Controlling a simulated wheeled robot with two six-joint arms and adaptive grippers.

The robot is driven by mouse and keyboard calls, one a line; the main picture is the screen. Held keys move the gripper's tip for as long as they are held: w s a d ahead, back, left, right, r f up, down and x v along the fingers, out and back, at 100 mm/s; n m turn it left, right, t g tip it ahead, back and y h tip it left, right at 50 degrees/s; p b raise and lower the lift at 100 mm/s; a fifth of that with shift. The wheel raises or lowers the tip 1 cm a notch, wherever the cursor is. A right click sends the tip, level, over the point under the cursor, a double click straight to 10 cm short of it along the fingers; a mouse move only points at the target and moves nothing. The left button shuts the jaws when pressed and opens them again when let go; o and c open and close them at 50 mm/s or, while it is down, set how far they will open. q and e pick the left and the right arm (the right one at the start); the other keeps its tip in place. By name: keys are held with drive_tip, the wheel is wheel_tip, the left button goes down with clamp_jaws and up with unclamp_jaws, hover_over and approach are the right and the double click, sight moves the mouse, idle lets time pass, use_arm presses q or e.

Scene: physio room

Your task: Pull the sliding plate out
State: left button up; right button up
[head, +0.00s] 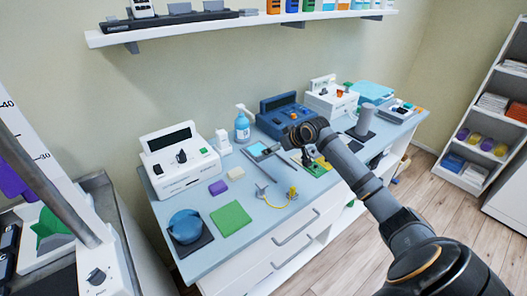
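My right arm reaches in from the right over the light-blue counter (208,255). Its gripper (311,158) points down and is small and partly hidden by my wrist; whether its fingers are open or shut is unclear. Below it lies a yellow and green board (320,170), partly covered by the gripper; contact cannot be told. A flat grey plate with a blue edge (259,151) lies to its left. I cannot tell for certain which piece is the sliding plate. My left gripper is out of view.
On the counter are a white device (180,160), a blue device (283,115), a pump bottle (242,125), a green pad (231,219) and a blue round item (186,225). A wall shelf (240,22) hangs above. A measuring scale (45,157) stands at left.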

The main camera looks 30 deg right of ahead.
approach(258, 150)
drive_tip(key=shift+s+f, duration=0.15)
drive_tip(key=shift+f, duration=0.45)
drive_tip(key=shift+s+f, duration=0.15)
drive_tip(key=shift+f, duration=0.5)
drive_tip(key=x, duration=0.3)
drive_tip(key=shift+f, duration=0.1)
drive_tip(key=shift+w+f, duration=0.1)
drive_tip(key=shift+w, duration=0.05)
drive_tip(key=c, duration=1.4)
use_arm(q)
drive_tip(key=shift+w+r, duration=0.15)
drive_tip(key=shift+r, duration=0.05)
use_arm(e)
drive_tip(key=shift+f, duration=0.1)
drive_tip(key=shift+c, duration=0.4)
